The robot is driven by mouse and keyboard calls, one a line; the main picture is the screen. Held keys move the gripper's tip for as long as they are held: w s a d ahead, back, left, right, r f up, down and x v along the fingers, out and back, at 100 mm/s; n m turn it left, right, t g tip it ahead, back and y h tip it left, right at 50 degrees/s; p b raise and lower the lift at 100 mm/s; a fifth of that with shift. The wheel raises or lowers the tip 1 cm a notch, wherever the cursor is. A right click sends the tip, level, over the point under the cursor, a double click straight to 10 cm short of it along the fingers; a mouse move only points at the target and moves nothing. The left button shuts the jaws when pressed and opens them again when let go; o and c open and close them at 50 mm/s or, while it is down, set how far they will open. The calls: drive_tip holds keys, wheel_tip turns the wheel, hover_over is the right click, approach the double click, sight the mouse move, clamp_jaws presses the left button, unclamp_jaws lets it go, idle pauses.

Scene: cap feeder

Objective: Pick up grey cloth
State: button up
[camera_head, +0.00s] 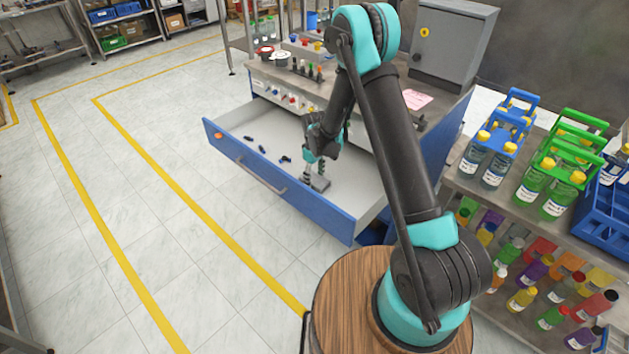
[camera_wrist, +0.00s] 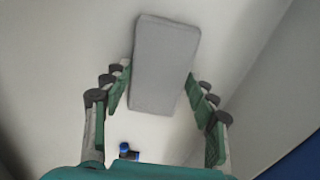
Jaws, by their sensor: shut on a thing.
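The grey cloth (camera_wrist: 163,62) is a folded, flat rectangular block in the wrist view, standing out against the pale drawer floor. It lies between the two fingers of my gripper (camera_wrist: 160,98), which are closed in on its sides. In the head view my gripper (camera_head: 317,177) reaches down into the open drawer (camera_head: 372,192), and the grey cloth (camera_head: 321,184) shows at its fingertips. I cannot tell whether the cloth touches the drawer floor.
Several small dark-blue pieces (camera_head: 262,149) lie in the drawer, left of my gripper. The blue drawer front (camera_head: 275,180) and side walls surround it. Bottle carriers (camera_head: 497,150) stand on a shelf at the right. The tiled floor (camera_head: 120,180) at left is clear.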

sight(315, 179)
wheel_tip(315, 179, up, 20)
idle(0.6)
